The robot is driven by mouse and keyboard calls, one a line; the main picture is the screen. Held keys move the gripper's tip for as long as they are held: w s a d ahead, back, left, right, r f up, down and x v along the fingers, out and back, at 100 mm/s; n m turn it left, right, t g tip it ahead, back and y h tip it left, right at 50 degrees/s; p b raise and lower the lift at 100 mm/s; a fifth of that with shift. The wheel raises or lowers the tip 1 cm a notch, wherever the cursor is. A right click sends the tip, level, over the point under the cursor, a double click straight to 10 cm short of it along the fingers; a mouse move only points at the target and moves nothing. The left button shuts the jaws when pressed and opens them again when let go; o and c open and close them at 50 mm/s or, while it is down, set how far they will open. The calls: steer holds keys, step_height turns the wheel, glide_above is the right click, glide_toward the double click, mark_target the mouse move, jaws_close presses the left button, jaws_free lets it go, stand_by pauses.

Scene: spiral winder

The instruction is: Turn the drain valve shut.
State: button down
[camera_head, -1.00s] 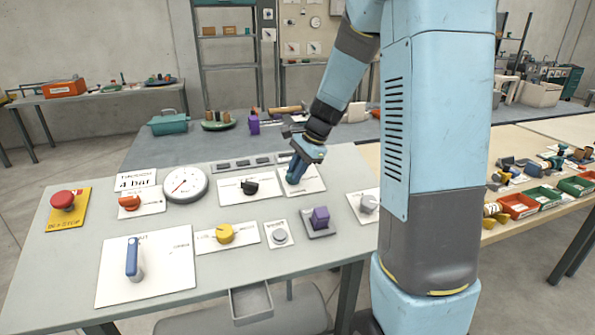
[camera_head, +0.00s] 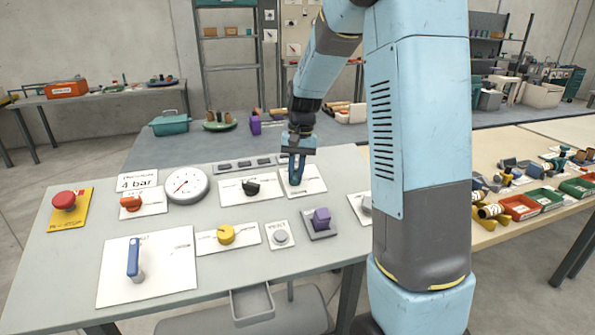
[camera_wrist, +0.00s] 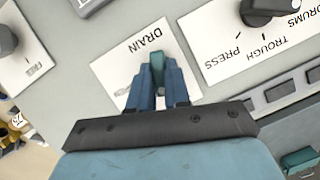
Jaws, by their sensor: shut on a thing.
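The drain valve sits on a white plate (camera_wrist: 128,65) marked DRAIN. In the wrist view its teal handle (camera_wrist: 157,62) shows between my fingers. My gripper (camera_wrist: 158,82) is shut on this handle, with a blue finger on each side. In the head view my gripper (camera_head: 296,172) points down over the drain plate (camera_head: 313,183) at the back right of the grey panel table. The fingers hide most of the handle there. The lettering at the plate's other end is too blurred to read.
A black selector knob (camera_head: 250,188) on a plate marked TROUGH, PRESS and DRUMS stands close to the left. A purple block (camera_head: 321,218), a grey button (camera_head: 280,236) and a yellow knob (camera_head: 226,234) are nearer the front. A round gauge (camera_head: 187,186) stands farther left.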

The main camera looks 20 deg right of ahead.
steer(key=shift+s+a+f+n+h, duration=0.1)
steer(key=shift+n+h, duration=0.25)
steer(key=shift+n, duration=0.55)
steer(key=shift+s+f+n+h, duration=0.1)
steer(key=shift+n+h, duration=0.25)
steer(key=shift+n, duration=0.55)
steer(key=c, duration=1.1)
jaws_free()
steer(key=shift+w, duration=0.1)
steer(key=shift+w, duration=0.1)
steer(key=shift+r, duration=0.15)
steer(key=shift+r, duration=0.25)
steer(key=r, duration=0.8)
steer(key=w+r, duration=0.1)
steer(key=r, duration=0.4)
steer(key=shift+w, duration=0.1)
